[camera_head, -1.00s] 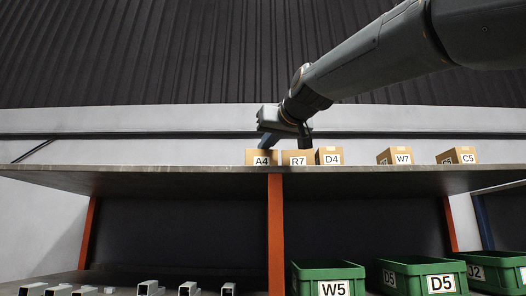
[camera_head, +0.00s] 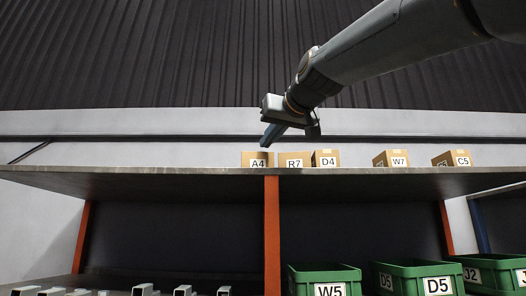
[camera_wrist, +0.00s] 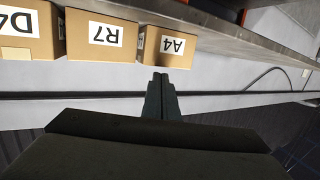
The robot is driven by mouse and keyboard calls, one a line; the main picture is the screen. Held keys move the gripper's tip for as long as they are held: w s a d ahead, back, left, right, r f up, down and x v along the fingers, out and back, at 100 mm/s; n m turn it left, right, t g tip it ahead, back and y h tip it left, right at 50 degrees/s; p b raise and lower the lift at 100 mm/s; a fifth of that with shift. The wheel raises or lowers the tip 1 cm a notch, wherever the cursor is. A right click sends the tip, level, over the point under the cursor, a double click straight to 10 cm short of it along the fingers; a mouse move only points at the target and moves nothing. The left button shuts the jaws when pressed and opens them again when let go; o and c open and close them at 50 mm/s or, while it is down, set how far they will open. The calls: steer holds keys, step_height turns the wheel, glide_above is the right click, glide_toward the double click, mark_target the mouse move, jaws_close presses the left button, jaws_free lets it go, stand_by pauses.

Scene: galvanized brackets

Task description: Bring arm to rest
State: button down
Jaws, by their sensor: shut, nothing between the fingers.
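My gripper (camera_head: 268,136) is shut and empty in the head view. It is above the upper shelf, around the boxes labelled A4 (camera_head: 257,160) and R7 (camera_head: 295,160), with my arm reaching in from the upper right. In the wrist view my shut fingers (camera_wrist: 161,82) point toward the A4 box (camera_wrist: 167,47), which appears upside down. The R7 box (camera_wrist: 101,36) and part of the D4 box (camera_wrist: 27,30) stand beside it. No box is in the fingers.
The upper shelf (camera_head: 150,176) also carries boxes D4 (camera_head: 326,158), W7 (camera_head: 391,158) and C5 (camera_head: 453,158). Below are green bins such as W5 (camera_head: 325,274) and D5 (camera_head: 420,268), and several galvanized brackets (camera_head: 183,291). Orange posts (camera_head: 272,235) hold the shelf.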

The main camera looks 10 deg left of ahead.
steer(key=f+b+v, duration=0.1)
steer(key=b+v, duration=0.1)
steer(key=v, duration=0.6)
steer(key=shift+b, duration=0.35)
